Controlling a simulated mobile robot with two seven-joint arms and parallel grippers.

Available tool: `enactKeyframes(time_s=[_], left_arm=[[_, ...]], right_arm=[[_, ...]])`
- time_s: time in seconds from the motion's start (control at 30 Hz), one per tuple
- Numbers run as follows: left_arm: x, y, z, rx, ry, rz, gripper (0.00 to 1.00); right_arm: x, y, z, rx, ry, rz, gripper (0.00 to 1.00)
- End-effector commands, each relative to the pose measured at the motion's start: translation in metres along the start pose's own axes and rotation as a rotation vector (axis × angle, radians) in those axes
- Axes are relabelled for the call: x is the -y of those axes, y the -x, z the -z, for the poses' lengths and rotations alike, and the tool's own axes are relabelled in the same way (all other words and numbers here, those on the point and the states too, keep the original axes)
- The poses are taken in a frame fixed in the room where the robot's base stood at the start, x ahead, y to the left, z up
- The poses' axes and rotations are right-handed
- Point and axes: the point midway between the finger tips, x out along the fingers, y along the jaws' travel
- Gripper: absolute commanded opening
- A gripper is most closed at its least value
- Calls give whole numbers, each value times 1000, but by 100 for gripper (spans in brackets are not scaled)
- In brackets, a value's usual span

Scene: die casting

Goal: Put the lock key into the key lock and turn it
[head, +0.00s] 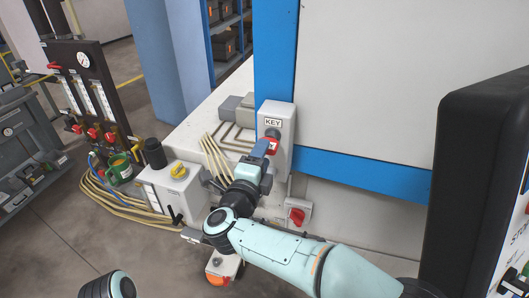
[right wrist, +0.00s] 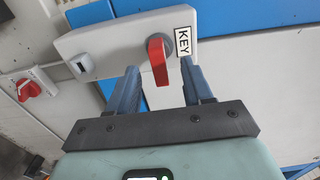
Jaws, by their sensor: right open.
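A grey box with a KEY label (head: 273,122) is fixed to the machine front; the label also shows in the right wrist view (right wrist: 183,41). A red key-like handle (right wrist: 158,62) stands out from the box beside the label, on a dark round base; it is partly visible in the head view. My right gripper (right wrist: 160,78) is open at the box, one blue finger on each side of the red handle. I cannot tell whether either finger touches it. A small grey fitting (right wrist: 82,64) with a dark slot is on the same box. My left gripper is out of view.
A red rotary switch (head: 297,215) is on the machine below the box. A dark control panel (head: 480,150) rises at the right.

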Motion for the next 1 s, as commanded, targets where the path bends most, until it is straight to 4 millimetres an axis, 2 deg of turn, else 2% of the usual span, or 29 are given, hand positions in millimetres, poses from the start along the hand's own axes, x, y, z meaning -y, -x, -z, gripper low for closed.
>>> enactKeyframes(time_s=[0.2, 0.43, 0.63, 1.0], left_arm=[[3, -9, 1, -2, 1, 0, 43], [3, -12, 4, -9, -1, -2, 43], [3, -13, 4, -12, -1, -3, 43], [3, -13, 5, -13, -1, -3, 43]], right_arm=[[-1, 52, -1, 5, -1, 0, 50], [-1, 93, 0, 2, 0, -1, 50], [-1, 108, 0, -1, 0, 0, 50], [0, 108, 0, -1, 0, -1, 50]])
